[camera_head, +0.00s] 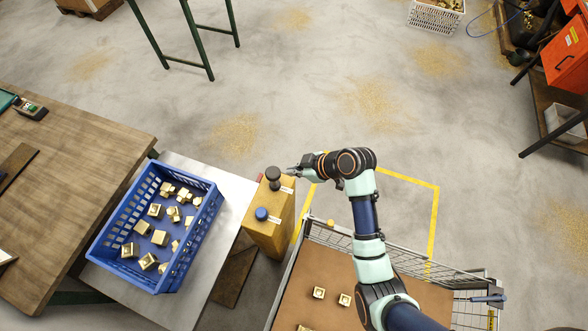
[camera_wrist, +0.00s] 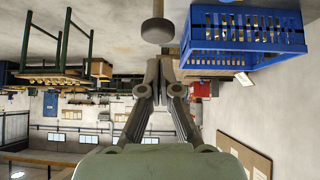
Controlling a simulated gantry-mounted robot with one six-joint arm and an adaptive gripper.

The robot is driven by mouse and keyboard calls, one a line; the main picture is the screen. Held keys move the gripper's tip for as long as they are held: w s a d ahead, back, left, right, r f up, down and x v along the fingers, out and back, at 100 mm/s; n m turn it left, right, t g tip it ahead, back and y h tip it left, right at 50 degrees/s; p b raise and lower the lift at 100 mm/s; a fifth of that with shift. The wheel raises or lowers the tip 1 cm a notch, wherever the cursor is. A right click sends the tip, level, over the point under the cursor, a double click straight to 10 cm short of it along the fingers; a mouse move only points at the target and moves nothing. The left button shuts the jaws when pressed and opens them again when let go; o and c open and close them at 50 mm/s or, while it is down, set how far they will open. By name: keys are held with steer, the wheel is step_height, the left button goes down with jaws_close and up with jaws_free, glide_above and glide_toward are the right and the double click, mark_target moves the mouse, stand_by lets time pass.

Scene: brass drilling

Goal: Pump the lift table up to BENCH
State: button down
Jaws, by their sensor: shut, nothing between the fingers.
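The lift table's grey metal top (camera_head: 226,240) stands beside the wooden bench and carries a blue crate (camera_head: 130,275) of brass blocks. At its right is an ochre control post (camera_head: 268,238) with a black round knob (camera_head: 273,174) and a blue knob (camera_head: 261,214), each beside a small white label. My gripper (camera_head: 292,171) is shut and empty, just right of the black knob. In the wrist view my closed fingertips (camera_wrist: 159,62) point at the dark knob on its stem (camera_wrist: 157,30), with a small gap visible. The label text is too small to read.
The wooden bench (camera_head: 85,150) is at the left. A wire-sided cart (camera_head: 330,275) with a few brass blocks stands below my arm. Yellow floor lines (camera_head: 434,215) run around it. Open concrete floor with brass shavings (camera_head: 375,105) lies beyond.

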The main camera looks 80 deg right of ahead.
steer(key=shift+r, duration=0.1)
step_height(320, 180, up, 6)
steer(key=d+p, duration=0.1)
steer(key=p, duration=0.3)
steer(key=shift+s+d+t+y, duration=0.3)
steer(key=shift+s+d+y, duration=0.1)
steer(key=shift+s, duration=0.05)
glide_above(270, 170)
steer(key=s, duration=0.3)
step_height(270, 170, down, 7)
steer(key=shift+w+f+p, duration=0.1)
steer(key=shift+p, duration=0.25)
step_height(270, 170, down, 4)
steer(key=shift+w+r, duration=0.1)
steer(key=shift+r, duration=0.15)
steer(key=shift+f, duration=0.35)
